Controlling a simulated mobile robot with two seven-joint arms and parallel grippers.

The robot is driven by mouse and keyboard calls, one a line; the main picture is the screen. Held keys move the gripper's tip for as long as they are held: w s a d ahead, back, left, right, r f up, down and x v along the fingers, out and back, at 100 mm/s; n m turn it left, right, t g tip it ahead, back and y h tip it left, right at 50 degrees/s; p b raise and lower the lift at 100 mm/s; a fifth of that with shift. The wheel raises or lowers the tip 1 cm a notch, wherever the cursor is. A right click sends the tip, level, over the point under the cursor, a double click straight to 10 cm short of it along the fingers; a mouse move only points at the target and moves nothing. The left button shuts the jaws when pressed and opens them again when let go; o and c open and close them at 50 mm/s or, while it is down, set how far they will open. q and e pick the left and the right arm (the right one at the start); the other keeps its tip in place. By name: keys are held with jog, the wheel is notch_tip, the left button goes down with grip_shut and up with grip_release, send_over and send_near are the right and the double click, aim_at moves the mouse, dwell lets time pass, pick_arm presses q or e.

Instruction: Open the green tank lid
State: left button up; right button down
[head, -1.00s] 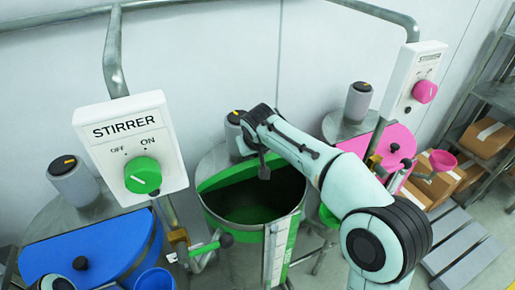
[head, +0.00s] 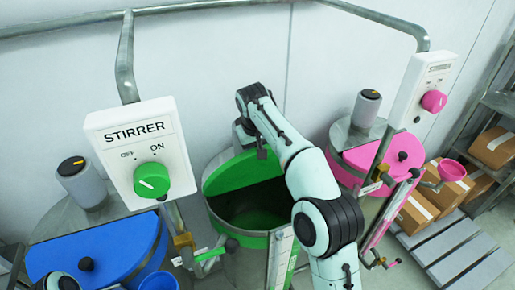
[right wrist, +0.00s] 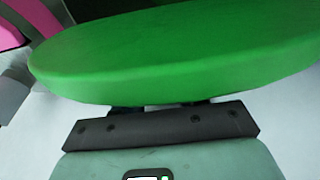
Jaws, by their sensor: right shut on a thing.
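The green tank (head: 252,262) stands in the middle of the head view, its dark inside showing through the front opening. Its green lid (head: 238,176) is raised and tilted up at the back of the opening. My right arm reaches over the tank, with the right gripper (head: 241,132) at the lid's upper back edge. In the right wrist view the lid (right wrist: 180,55) fills the upper middle, right in front of the gripper (right wrist: 160,106). That gripper is shut on the lid; its fingertips are mostly hidden by it. My left gripper is not in view.
A stirrer box (head: 138,155) with a green knob (head: 151,180) stands left of the tank on a pipe post. A blue-lidded tank (head: 100,250) is at left, a pink-lidded tank (head: 380,157) at right. Cardboard boxes (head: 415,212) lie on a pallet at far right.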

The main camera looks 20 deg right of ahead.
jog(key=shift+r, duration=0.1)
jog(key=c, duration=0.8)
grip_release()
jog(key=shift+s, duration=0.1)
jog(key=shift+o, duration=0.2)
jog(key=v, duration=0.7)
jog(key=shift+r, duration=0.25)
